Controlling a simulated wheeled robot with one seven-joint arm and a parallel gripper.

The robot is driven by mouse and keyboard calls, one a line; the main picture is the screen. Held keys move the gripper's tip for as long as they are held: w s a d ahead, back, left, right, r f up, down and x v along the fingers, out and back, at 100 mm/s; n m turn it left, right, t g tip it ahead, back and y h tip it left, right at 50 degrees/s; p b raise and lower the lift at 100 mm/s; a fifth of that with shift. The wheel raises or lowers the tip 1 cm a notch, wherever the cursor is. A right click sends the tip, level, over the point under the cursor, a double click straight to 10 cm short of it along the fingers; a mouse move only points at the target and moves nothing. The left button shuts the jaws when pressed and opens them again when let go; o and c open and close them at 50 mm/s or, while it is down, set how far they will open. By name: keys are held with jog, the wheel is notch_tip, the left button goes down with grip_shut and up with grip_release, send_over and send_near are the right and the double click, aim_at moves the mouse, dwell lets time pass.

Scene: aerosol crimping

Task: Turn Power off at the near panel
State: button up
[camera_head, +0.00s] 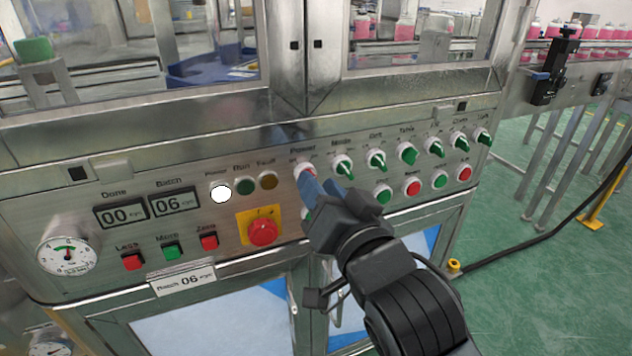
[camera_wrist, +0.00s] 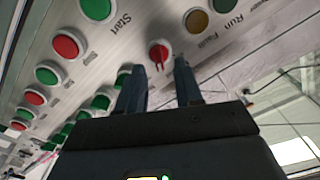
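The near panel (camera_head: 120,215) is a metal control front. Its Power knob (camera_head: 304,171) is a red rotary switch on a pale ring, partly hidden by my fingers in the head view. It also shows as a red knob (camera_wrist: 160,53) in the wrist view. My gripper (camera_head: 318,184) is at the knob, with its blue fingertips close to the panel. In the wrist view my fingers (camera_wrist: 159,72) stand apart, with the knob seen in the gap between their tips. I see no clear contact. The Power lamp (camera_head: 220,194) is lit white.
Right of Power is a row of green knobs (camera_head: 377,161), with red and green buttons (camera_head: 412,188) below. A red emergency stop (camera_head: 263,232) on a yellow plate sits lower left. Green Run (camera_head: 244,186) and amber Fault (camera_head: 267,181) lamps are left of the knob.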

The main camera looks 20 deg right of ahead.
jog(key=shift+w, duration=1.2)
jog(key=shift+c, duration=0.4)
grip_shut()
